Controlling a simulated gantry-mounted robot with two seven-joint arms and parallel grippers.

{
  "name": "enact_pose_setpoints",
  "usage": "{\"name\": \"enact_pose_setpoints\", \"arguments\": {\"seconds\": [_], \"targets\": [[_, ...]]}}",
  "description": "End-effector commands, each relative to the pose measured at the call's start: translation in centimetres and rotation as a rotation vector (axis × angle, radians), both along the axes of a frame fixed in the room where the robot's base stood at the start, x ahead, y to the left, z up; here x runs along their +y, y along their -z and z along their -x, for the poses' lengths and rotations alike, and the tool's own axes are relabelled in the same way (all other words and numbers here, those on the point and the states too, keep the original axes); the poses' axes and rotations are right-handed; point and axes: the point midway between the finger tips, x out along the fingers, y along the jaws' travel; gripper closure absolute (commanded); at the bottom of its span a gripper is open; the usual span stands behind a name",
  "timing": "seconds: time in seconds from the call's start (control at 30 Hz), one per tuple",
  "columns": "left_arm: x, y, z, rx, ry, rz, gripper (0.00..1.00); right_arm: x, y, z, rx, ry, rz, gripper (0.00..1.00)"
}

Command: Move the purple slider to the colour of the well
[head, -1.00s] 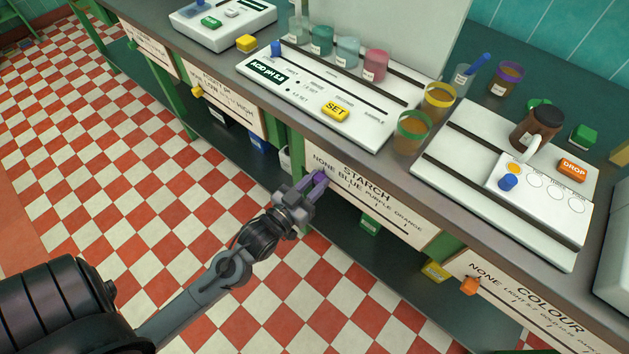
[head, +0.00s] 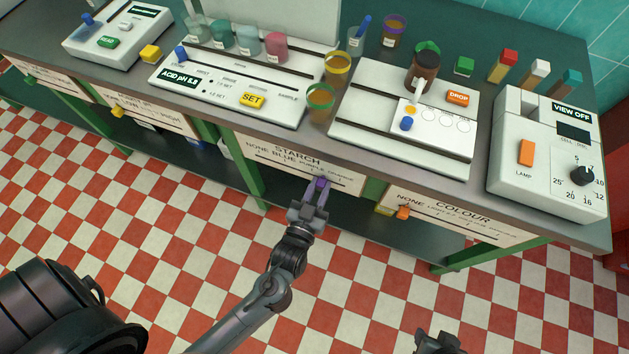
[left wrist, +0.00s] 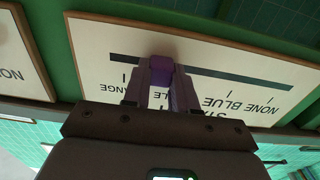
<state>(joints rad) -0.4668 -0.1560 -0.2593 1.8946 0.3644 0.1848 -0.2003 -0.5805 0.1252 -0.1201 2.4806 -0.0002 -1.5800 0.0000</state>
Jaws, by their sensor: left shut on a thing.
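The STARCH panel (head: 270,170) on the bench front reads NONE, BLUE, PURPLE, ORANGE along a dark slot. My left gripper (head: 321,186) is shut on the purple slider, which also shows in the left wrist view (left wrist: 160,68). The slider stands past BLUE, around PURPLE and ORANGE; in the left wrist view the gripper hides part of the labels, and I cannot tell its exact mark. On the white plate on the bench, the first well (head: 411,110) looks yellow-orange; the other wells look pale. Part of my right gripper (head: 440,343) shows at the bottom edge.
The COLOUR panel (head: 455,217) with an orange slider (head: 403,212) is to the right. A green leg (head: 245,170) stands left of the STARCH panel. Cups and a brown bottle (head: 423,72) stand on the bench above. The checkered floor in front is clear.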

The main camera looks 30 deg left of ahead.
Motion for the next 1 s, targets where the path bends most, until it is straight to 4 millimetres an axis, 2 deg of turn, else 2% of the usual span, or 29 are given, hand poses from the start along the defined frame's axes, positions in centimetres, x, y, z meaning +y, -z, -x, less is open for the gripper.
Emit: {"name": "enact_pose_setpoints", "arguments": {"seconds": [0.33,0.37,0.53,0.83,1.0], "targets": [[0.0,0.0,0.0,-0.001,-0.003,0.000,1.00,0.2,0.0,0.0,0.000,0.005,-0.008,0.57],[0.0,0.0,0.0,-0.001,-0.003,0.000,0.72,0.2,0.0,0.0,0.000,0.006,-0.008,0.57],[0.0,0.1,0.0,0.000,-0.003,0.000,0.47,0.2,0.0,0.0,0.000,0.006,-0.009,0.57],[0.0,0.0,0.2,0.000,-0.003,0.000,0.47,0.2,-0.1,0.0,0.001,0.006,-0.008,0.57],[-0.4,0.0,1.6,0.002,-0.002,0.000,0.47,0.1,-0.6,0.0,0.001,0.003,-0.004,0.57]]}}
